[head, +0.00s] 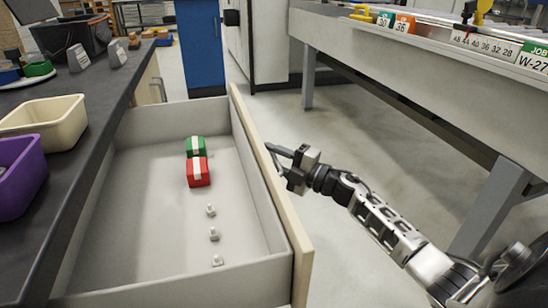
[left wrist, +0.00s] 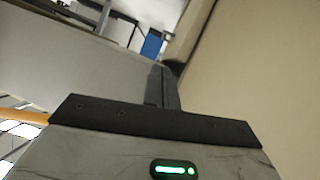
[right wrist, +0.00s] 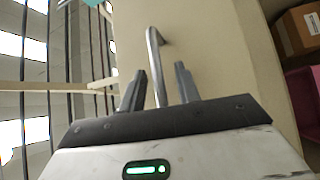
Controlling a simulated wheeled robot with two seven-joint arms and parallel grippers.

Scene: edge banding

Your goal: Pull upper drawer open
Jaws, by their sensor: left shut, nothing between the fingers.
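The upper drawer (head: 279,210) stands well open from the dark-topped counter, its pale front facing right. Inside lie a green block (head: 196,145) and a red block (head: 199,178), each with a white band, and a few small pale pieces (head: 214,235). My right gripper (head: 284,163) is at the outer side of the drawer front. In the right wrist view its fingers (right wrist: 160,90) are apart, with the metal handle (right wrist: 153,50) between them, nearer the left finger; contact cannot be told. My left gripper (left wrist: 162,88) is shut and empty, outside the head view.
The counter (head: 75,150) at left holds a cream bin (head: 45,128), a purple bin (head: 20,175) and a black bucket (head: 75,35). A long grey bench (head: 450,90) stands at right. Open floor (head: 380,130) lies between drawer and bench. A blue cabinet (head: 202,45) is behind.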

